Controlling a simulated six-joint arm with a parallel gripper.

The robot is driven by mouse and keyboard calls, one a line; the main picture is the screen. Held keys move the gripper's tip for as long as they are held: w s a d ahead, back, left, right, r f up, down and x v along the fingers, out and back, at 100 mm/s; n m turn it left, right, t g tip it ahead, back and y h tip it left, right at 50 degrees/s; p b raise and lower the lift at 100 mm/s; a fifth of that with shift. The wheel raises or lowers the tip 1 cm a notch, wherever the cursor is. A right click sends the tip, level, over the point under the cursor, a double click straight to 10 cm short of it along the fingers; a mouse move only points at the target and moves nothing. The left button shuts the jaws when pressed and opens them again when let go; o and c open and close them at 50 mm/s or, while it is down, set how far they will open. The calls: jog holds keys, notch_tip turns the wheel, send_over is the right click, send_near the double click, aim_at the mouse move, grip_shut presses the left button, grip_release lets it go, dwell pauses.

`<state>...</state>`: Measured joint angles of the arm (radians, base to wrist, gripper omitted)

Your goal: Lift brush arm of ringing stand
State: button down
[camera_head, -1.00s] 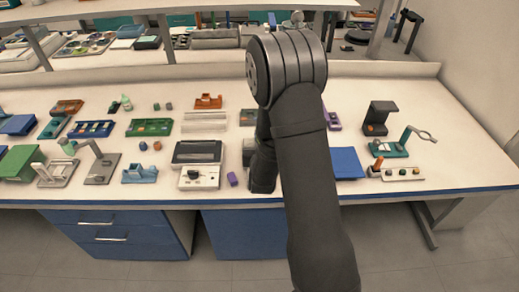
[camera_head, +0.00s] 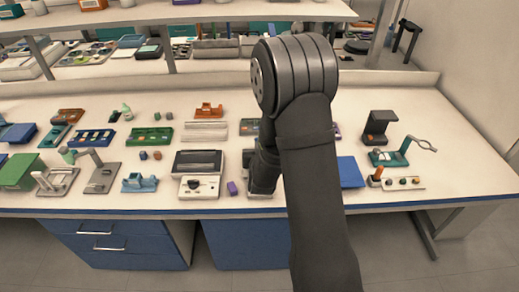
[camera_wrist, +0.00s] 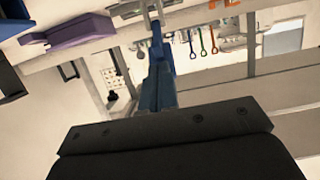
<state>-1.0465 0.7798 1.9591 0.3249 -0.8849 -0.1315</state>
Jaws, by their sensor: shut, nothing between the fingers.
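A teal-based stand (camera_head: 388,158) with a thin green arm ending in a ring stands at the right of the bench. Two grey stands with raised arms, one farther left (camera_head: 57,183) and one beside it (camera_head: 101,178), stand at the left. I cannot tell which one is the ringing stand. In the head view my arm hangs over the middle of the bench and hides my gripper. In the wrist view my gripper (camera_wrist: 158,50) shows as a narrow blue, shut shape beyond its dark body, with nothing seen held.
A white device with a dark screen (camera_head: 197,174) and a small purple block (camera_head: 232,188) lie left of my arm. A blue plate (camera_head: 350,172), a small pale rack (camera_head: 403,183) and a dark instrument (camera_head: 379,127) lie to the right. Bare bench shows along the back right.

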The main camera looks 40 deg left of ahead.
jog(key=shift+w+a+r, duration=0.3)
jog(key=shift+r, duration=0.2)
jog(key=shift+w+a+r, duration=0.25)
jog(key=shift+r, duration=0.2)
jog(key=shift+w+a+r, duration=0.7)
jog(key=shift+w+a+r, duration=0.45)
jog(key=shift+w+a, duration=0.4)
